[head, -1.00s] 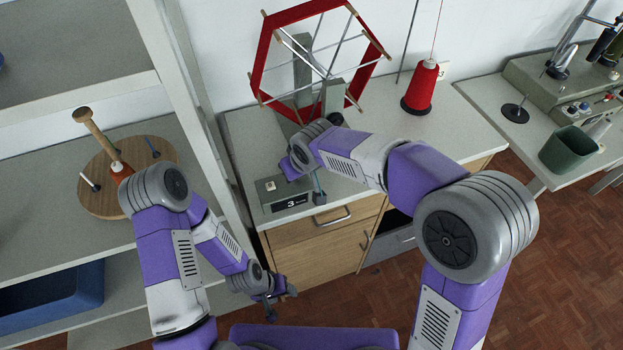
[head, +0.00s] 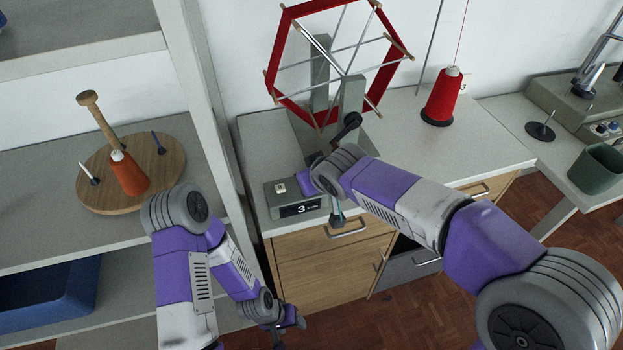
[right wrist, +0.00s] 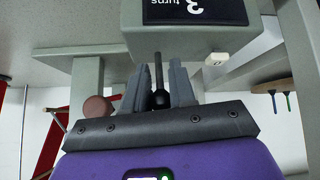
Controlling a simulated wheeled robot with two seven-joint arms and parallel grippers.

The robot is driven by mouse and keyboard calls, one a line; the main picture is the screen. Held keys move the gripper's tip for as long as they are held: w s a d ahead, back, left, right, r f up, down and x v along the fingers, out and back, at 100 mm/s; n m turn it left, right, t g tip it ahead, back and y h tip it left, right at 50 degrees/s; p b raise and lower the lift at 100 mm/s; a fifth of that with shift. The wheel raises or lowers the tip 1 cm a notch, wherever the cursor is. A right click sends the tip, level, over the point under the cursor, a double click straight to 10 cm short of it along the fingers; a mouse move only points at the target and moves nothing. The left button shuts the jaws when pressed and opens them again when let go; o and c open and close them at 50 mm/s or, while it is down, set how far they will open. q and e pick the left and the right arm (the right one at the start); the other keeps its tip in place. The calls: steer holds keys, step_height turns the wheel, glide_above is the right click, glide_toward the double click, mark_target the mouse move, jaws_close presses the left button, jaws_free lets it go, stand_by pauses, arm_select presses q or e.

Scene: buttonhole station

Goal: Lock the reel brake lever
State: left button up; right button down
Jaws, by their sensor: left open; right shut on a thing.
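The red six-sided reel (head: 282,95) stands on its grey stand at the back of the cabinet top. The brake lever (right wrist: 158,72) is a thin black rod with a dark rounded end, seen beside the turns counter in the right wrist view. My right gripper (right wrist: 158,90) is shut on the lever, with one finger on each side of it. In the head view my wrist hides those fingertips and the lever. The grey turns counter (head: 280,202) reads 3 and carries a pale button. My left gripper (head: 290,320) is open and empty, low in front of the cabinet.
A black crank (head: 350,125) is on the reel stand, close behind my right wrist. A red thread cone (head: 441,98) stands to its right. The shelf at left holds a round wooden stand (head: 165,160) with an orange cone (head: 130,175). A green bin (head: 597,168) is at right.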

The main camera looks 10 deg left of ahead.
steer(key=c, duration=1)
jaws_free()
steer(key=shift+c, duration=0.2)
steer(key=p+v, duration=0.1)
steer(key=v, duration=0.6)
steer(key=shift+s+r+p, duration=0.2)
steer(key=shift+s+p, duration=0.05)
steer(key=shift+p, duration=0.15)
steer(key=shift+d, duration=0.1)
